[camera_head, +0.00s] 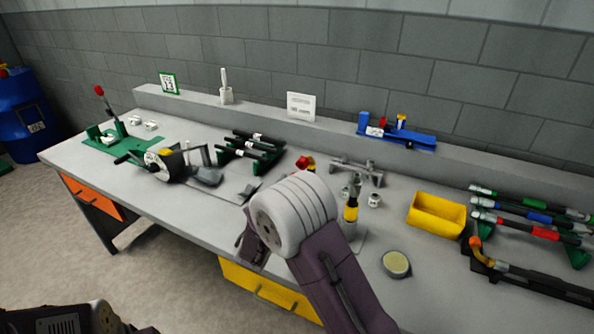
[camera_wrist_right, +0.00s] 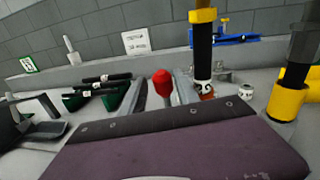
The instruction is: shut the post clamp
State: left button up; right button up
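A red handle tip (camera_head: 303,162) with a yellow part (camera_head: 311,168) beside it shows just behind my right wrist in the head view. My wrist hides what lies below them. In the right wrist view the red knob (camera_wrist_right: 163,83) is upright near the middle, with grey bars close by. A black post with a yellow collar (camera_wrist_right: 203,16) stands to its right. I take these as parts of the post clamp; its jaw is not clear. My right arm reaches from the bottom to the middle of the bench. My left gripper is not in view.
Another black and yellow upright (camera_head: 351,208) stands right of my wrist. A yellow bin (camera_head: 437,215), a round tin (camera_head: 396,264) and racked crimpers (camera_head: 530,219) are further right. A lever device (camera_head: 170,162) and a green rack (camera_head: 251,150) stand left. The front right bench is partly clear.

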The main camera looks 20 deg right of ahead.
jog(key=x, duration=0.6)
jog(key=shift+w+d, duration=0.1)
jog(key=shift+d, duration=0.1)
jog(key=shift+f, duration=0.1)
grip_shut()
dwell(1.0)
